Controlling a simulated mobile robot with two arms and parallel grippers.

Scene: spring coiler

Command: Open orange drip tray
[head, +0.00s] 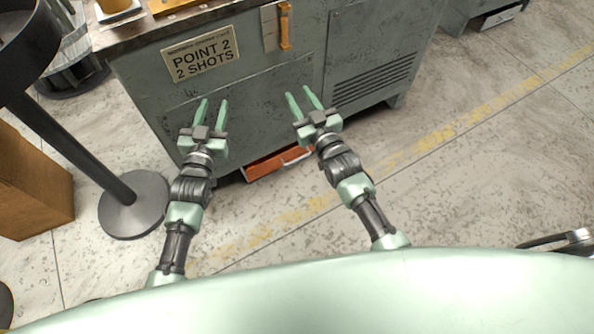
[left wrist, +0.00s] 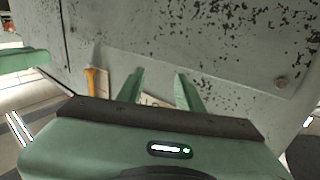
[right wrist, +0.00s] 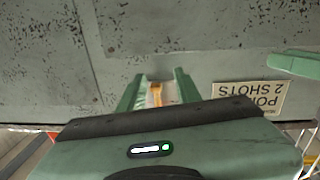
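The orange drip tray (head: 264,164) sits low under the grey-green machine cabinet (head: 240,95), near the floor. A metal handle (head: 297,156) shows at its front right. My left gripper (head: 212,108) is open and empty in front of the cabinet, above and left of the tray. My right gripper (head: 303,98) is open and empty, above and right of the tray. The open fingers also show in the left wrist view (left wrist: 158,88) and the right wrist view (right wrist: 157,88).
A black post on a round base (head: 134,203) and a brown box (head: 30,185) stand at left.

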